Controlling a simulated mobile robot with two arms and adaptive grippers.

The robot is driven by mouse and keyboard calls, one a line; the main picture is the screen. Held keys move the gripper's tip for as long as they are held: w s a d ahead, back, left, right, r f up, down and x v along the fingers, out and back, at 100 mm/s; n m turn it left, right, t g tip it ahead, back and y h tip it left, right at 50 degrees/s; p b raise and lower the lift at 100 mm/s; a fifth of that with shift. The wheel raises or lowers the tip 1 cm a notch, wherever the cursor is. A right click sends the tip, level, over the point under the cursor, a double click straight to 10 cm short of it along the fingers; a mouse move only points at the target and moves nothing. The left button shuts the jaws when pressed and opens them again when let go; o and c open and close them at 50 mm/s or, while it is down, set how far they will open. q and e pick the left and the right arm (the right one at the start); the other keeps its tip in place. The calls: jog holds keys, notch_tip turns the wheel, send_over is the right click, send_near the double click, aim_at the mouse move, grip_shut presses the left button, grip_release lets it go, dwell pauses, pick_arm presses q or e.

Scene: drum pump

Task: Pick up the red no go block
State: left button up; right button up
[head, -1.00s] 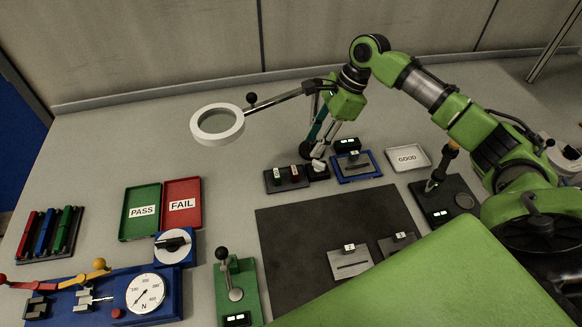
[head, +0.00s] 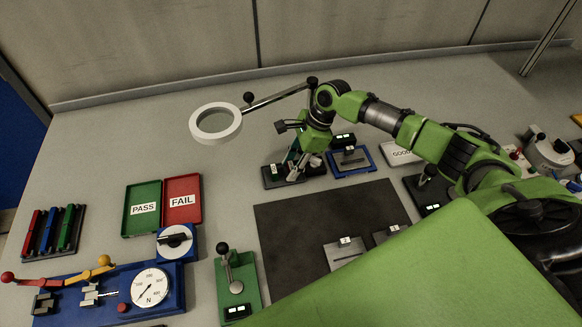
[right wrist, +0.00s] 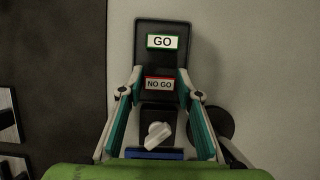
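The red no go block (right wrist: 159,84), labelled NO GO, sits in a black holder (right wrist: 148,32) in the right wrist view. The green go block (right wrist: 163,41) sits beside it in the same holder. My right gripper (right wrist: 161,78) is open, with one finger on each side of the no go block and gaps visible between fingers and block. In the head view my right gripper (head: 294,171) is down at the holder (head: 270,183) and hides the no go block. My left gripper is not in view.
A black piece with a white knob (right wrist: 157,134) stands close to the holder. A blue-framed fixture (head: 372,166) and a GOOD tray (head: 399,152) lie to the right. A ring magnifier (head: 216,137) hangs at left. A dark mat (head: 320,220) lies in front.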

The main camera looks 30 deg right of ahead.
jog(key=c, duration=0.7)
jog(key=shift+r, duration=0.1)
jog(key=shift+c, duration=0.2)
